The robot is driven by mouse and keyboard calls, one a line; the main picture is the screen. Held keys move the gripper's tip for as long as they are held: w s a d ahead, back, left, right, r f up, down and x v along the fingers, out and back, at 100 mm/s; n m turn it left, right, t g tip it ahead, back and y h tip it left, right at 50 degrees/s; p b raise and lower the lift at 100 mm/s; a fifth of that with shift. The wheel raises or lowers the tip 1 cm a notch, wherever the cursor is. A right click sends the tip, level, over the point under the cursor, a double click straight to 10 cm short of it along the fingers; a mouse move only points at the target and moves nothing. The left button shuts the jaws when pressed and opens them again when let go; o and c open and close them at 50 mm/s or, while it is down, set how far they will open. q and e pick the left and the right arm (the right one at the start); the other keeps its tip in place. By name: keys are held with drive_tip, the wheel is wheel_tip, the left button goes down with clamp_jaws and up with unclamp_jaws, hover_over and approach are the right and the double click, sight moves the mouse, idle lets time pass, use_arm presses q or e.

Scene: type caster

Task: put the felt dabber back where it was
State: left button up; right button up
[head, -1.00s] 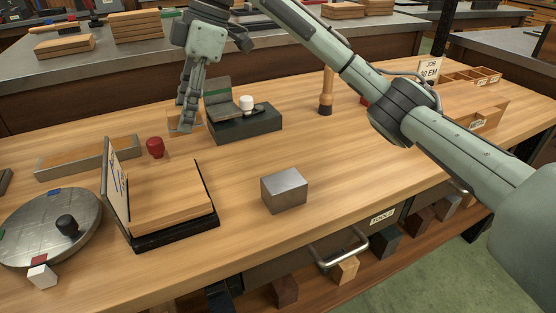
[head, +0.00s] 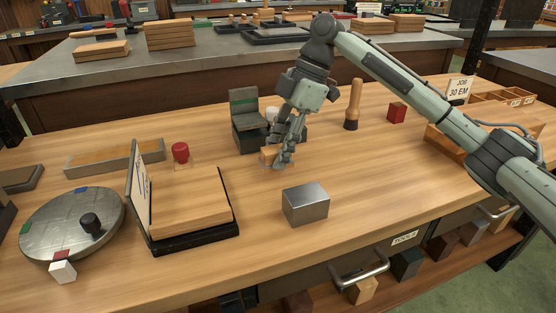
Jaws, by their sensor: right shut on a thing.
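My right gripper (head: 272,160) is low over the middle of the bench, in front of the dark box. It is shut on a small tan piece (head: 266,154), mostly hidden by the fingers, which I take to be the felt dabber. I cannot tell whether its underside touches the bench. The dark box (head: 250,141) has its grey lid raised at the left. A white-topped knob (head: 272,114) shows at the box, partly hidden behind the gripper. My left gripper is not in view.
A steel block (head: 305,205) stands in front of the gripper. A wooden-handled tool (head: 353,105) and a red block (head: 397,112) stand behind right. A red knob (head: 180,152), a hinged wooden pad (head: 190,205) and a round metal plate (head: 60,226) are left.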

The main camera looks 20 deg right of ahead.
wheel_tip(320, 180, down, 3)
drive_tip(key=shift+r, duration=0.2)
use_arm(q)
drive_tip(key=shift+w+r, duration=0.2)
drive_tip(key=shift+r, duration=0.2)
use_arm(e)
drive_tip(key=shift+f, duration=0.15)
drive_tip(key=o, duration=1)
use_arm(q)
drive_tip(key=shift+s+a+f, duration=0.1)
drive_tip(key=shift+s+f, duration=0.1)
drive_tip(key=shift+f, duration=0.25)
